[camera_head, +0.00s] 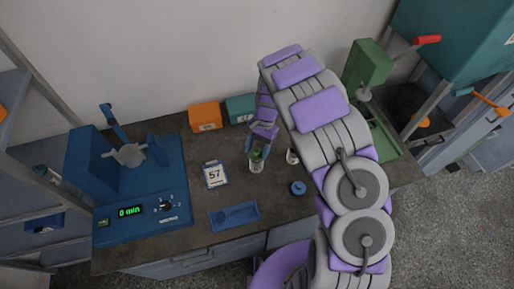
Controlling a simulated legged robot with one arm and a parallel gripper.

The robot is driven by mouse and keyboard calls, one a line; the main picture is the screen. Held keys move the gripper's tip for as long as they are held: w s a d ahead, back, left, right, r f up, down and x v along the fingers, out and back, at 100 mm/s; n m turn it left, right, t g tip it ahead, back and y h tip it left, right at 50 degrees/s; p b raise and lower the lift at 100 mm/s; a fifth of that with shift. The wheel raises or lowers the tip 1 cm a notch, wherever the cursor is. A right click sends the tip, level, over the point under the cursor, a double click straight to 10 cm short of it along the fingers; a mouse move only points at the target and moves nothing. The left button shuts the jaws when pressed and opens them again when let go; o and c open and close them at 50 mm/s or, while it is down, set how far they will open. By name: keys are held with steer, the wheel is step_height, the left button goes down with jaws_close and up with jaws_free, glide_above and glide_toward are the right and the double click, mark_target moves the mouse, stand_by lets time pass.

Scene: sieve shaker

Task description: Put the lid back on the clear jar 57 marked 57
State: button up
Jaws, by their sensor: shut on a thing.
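A small clear jar (256,165) stands upright on the dark bench. A small green piece that looks like a lid (256,155) shows at its top. My gripper (258,150) reaches down from above and is shut at this green piece. I cannot tell whether the green piece is seated on the jar or just above it. A white card marked 57 (215,175) is left of the jar. Any number on the jar is too small to read.
A second small whitish jar (292,157) is right of my gripper, partly hidden by my arm. A blue round piece (298,188) and blue tray (234,216) lie nearer. A blue machine (140,200) stands left, a green press (368,65) right. Orange (205,117) and teal (240,108) boxes are behind.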

steer(key=o, duration=1.3)
steer(key=shift+o, duration=0.2)
steer(key=shift+r, duration=0.15)
steer(key=shift+r+p, duration=1.35)
steer(key=shift+r, duration=2.05)
jaws_close()
